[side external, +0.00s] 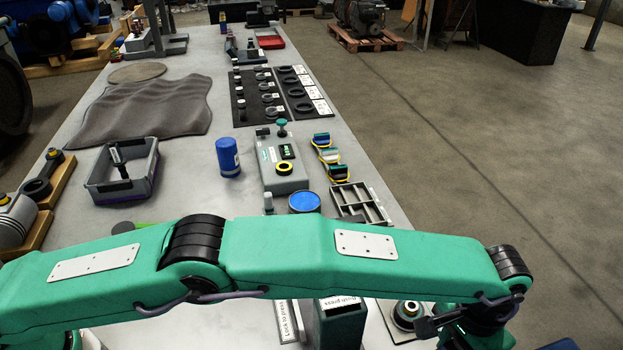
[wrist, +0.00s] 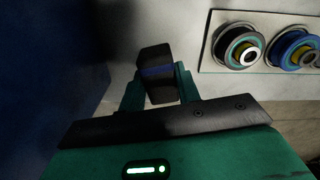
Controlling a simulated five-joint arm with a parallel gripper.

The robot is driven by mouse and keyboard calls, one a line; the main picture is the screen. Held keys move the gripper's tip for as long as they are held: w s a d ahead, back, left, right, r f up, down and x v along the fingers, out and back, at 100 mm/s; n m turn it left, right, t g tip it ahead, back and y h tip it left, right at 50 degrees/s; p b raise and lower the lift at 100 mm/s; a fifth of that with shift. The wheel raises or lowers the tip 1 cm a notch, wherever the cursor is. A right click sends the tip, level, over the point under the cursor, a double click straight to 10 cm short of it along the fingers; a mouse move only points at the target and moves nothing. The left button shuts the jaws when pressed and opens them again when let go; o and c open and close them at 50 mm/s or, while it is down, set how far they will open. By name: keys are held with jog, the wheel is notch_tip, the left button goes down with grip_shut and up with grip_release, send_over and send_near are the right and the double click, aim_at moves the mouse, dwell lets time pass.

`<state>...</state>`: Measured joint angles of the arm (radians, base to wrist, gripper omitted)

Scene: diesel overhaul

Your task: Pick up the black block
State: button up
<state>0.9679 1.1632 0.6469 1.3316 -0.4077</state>
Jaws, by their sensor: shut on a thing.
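The black block (wrist: 156,62) shows in the wrist view, dark with a blue band across it. My gripper (wrist: 158,84) is shut on it, with one green finger on each side. The block sticks out past the fingertips. In the side view the wrist end of my arm is at the lower right, and the block cannot be told apart from the dark parts there. Whether the block touches anything below is unclear.
A pale plate with round ringed parts (wrist: 238,47) lies right of the block in the wrist view, and a dark blue surface (wrist: 45,60) fills the left. In the side view, a sectioned grey tray (side external: 350,190), blue cylinder (side external: 228,157) and grey bin (side external: 95,187) stand on the bench.

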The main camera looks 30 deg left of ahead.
aim_at(456, 349)
notch_tip(456, 349, up, 7)
jog(key=shift+f, duration=0.2)
dwell(1.1)
